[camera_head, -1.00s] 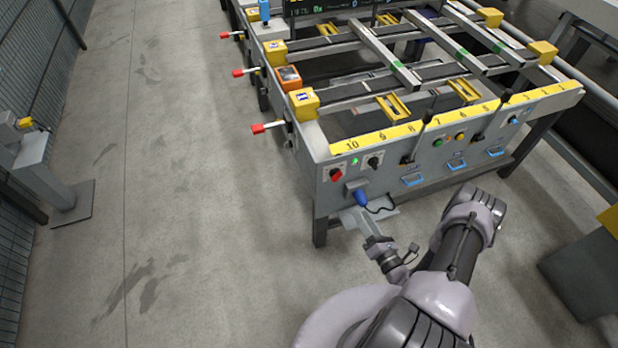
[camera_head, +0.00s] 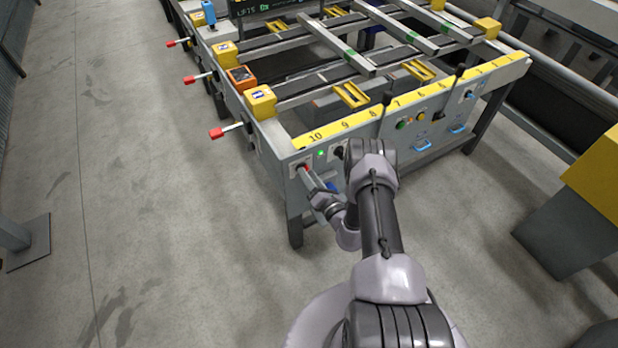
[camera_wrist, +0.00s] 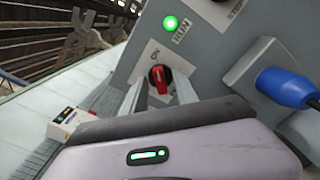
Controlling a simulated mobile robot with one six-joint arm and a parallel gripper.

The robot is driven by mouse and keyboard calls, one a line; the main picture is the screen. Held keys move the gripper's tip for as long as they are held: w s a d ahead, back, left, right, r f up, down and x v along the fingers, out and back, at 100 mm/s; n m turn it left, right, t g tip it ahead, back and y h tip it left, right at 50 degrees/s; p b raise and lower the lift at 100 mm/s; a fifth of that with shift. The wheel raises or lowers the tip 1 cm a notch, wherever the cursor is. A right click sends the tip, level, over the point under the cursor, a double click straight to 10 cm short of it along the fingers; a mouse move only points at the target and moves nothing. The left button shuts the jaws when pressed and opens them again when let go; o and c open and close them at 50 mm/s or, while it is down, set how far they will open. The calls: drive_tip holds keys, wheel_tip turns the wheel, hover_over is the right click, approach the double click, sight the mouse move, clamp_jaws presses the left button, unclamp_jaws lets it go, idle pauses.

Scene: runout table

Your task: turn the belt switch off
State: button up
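A rotary switch with a red handle (camera_wrist: 160,80) sits on a pale plate on the grey end panel, in the wrist view. It is largely behind my gripper in the head view, where a bit of red shows. My gripper (camera_head: 307,174) is at the panel's left end. In the wrist view my gripper (camera_wrist: 158,92) is open, one pale finger on each side of the red handle. I cannot tell whether the fingers touch it. A green lamp (camera_wrist: 171,23) marked RUN is lit; it also shows in the head view (camera_head: 320,153).
A blue plug (camera_wrist: 285,88) sits right of the switch. A dark knob (camera_head: 339,152) is right of the lamp. Red-tipped levers (camera_head: 217,132) stick out from the table's left side. A grey and yellow block (camera_head: 575,215) stands at right.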

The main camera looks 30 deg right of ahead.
drive_tip(key=shift+c, duration=0.2)
clamp_jaws()
drive_tip(key=shift+a+n, duration=0.15)
drive_tip(key=shift+n, duration=4.3)
drive_tip(key=shift+a+n, duration=0.15)
drive_tip(key=shift+n, duration=4.3)
